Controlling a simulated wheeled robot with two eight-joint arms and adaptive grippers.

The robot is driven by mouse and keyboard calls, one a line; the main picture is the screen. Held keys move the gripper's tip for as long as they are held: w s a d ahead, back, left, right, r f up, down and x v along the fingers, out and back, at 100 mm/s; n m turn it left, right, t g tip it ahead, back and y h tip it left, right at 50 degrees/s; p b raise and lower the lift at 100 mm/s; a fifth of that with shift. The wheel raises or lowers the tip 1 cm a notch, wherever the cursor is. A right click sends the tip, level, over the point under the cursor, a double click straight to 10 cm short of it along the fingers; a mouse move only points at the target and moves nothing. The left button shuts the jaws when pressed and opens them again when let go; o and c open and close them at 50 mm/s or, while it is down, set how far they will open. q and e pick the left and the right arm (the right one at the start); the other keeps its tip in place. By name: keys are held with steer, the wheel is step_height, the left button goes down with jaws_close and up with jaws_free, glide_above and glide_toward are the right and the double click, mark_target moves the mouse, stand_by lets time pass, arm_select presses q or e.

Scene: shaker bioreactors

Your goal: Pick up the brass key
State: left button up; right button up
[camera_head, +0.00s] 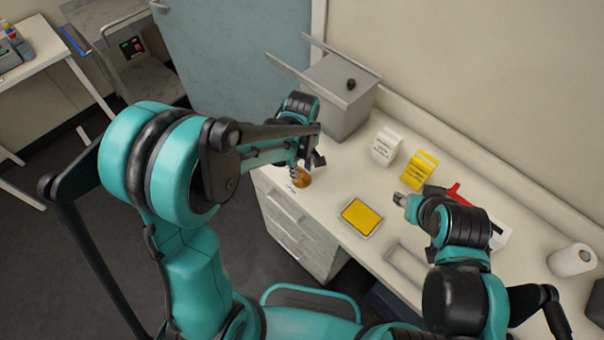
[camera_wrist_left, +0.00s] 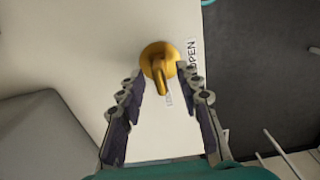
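The brass key (camera_head: 301,179) is a round golden disc with a raised bar, on the white counter near its left end. In the left wrist view the key (camera_wrist_left: 155,62) lies just beyond and between my fingertips, with a printed "OPEN" label (camera_wrist_left: 191,55) beside it.
A grey box with a lid (camera_head: 338,92) stands behind the key. A yellow pad in a tray (camera_head: 360,217), a white label block (camera_head: 386,146), a yellow sign (camera_head: 419,169) and a paper roll (camera_head: 571,260) stand along the counter. The counter's front edge is close to the key.

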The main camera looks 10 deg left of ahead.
arm_select(q)
steer(key=shift+f, duration=0.45)
steer(key=shift+c, duration=0.2)
jaws_close()
steer(key=shift+r, duration=0.1)
